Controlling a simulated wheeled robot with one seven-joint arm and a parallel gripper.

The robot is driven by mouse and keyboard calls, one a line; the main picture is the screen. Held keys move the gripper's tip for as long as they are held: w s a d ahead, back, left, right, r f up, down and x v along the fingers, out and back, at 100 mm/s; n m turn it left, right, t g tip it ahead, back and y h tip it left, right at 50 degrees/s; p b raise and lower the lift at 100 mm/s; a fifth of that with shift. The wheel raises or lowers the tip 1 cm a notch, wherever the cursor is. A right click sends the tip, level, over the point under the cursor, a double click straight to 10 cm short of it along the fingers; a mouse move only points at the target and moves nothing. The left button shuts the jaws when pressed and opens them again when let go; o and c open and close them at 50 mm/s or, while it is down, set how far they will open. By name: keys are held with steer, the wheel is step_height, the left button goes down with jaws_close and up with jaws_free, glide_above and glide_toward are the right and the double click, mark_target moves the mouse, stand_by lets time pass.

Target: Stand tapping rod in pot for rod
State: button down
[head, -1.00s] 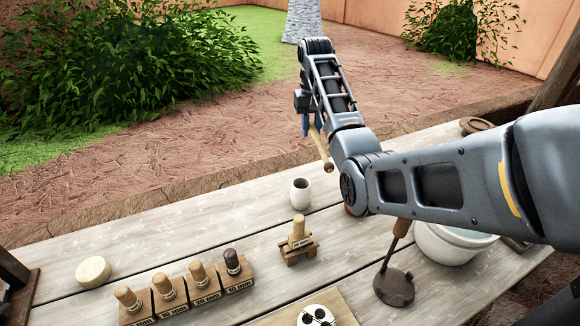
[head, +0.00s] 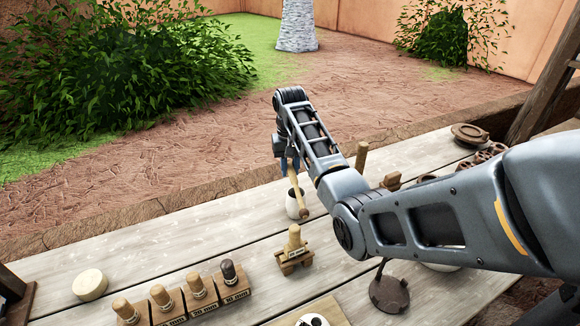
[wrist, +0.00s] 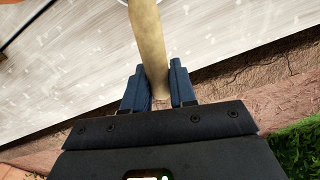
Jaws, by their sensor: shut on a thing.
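The tapping rod, a slim wooden stick (head: 298,193), is gripped near its upper end by my gripper (head: 290,163). It hangs tilted, with its darker knobbed end down. In the wrist view the rod (wrist: 149,45) runs up out of the frame from between the blue fingers (wrist: 159,88), which are shut on it. The small pale pot (head: 291,207) stands upright on the table. The rod's lower end overlaps the pot in the head view and appears in front of it, not inside. A bit of pale rim shows at the wrist view's top edge, partly cut off.
A small wooden stand with a labelled peg (head: 294,246) is in front of the pot. A row of labelled blocks with pegs (head: 186,295) and a round pale disc (head: 90,285) lie to the left. A dark round tool (head: 389,294) is at the right. Table left of the pot is clear.

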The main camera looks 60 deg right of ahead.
steer(key=shift+f, duration=0.4)
steer(key=c, duration=0.9)
jaws_free()
